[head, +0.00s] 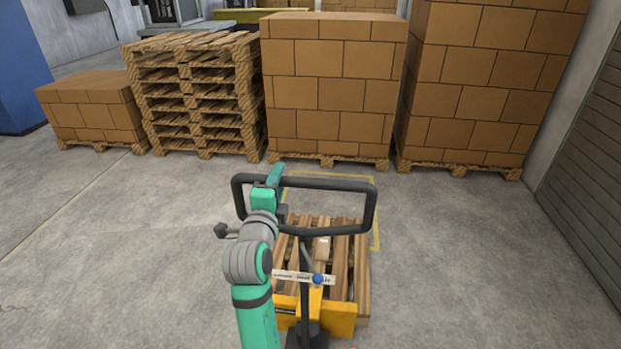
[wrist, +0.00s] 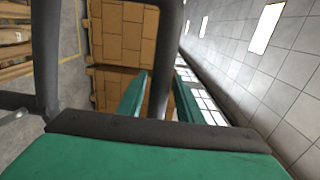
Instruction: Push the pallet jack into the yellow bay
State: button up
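The pallet jack stands in front of me, with a black loop handle (head: 368,210) and a yellow body (head: 342,318). A wooden pallet (head: 352,255) sits over its forks. The yellow bay (head: 376,212) is a thin yellow outline on the floor, beyond and around the far part of the pallet; the handle and pallet hide parts of it. My gripper (head: 274,176) is at the upper left of the handle. In the wrist view, the handle bar (wrist: 167,70) runs between the two green fingers of my gripper (wrist: 161,85), which sit close on either side of it.
Behind the bay stand a box stack on a pallet (head: 333,90), a taller box stack (head: 480,85), a stack of empty pallets (head: 195,95) and a low box stack (head: 95,108). A grey shutter wall (head: 585,180) is at right. Floor at left (head: 110,230) is clear.

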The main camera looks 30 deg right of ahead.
jog(key=c, duration=0.6)
jog(key=shift+c, duration=0.2)
jog(key=x, duration=0.9)
jog(key=shift+d, duration=0.15)
jog(key=x, duration=0.9)
dwell(0.6)
jog(key=shift+s, duration=0.1)
jog(key=x, duration=0.9)
dwell(0.5)
jog(key=shift+f, duration=0.1)
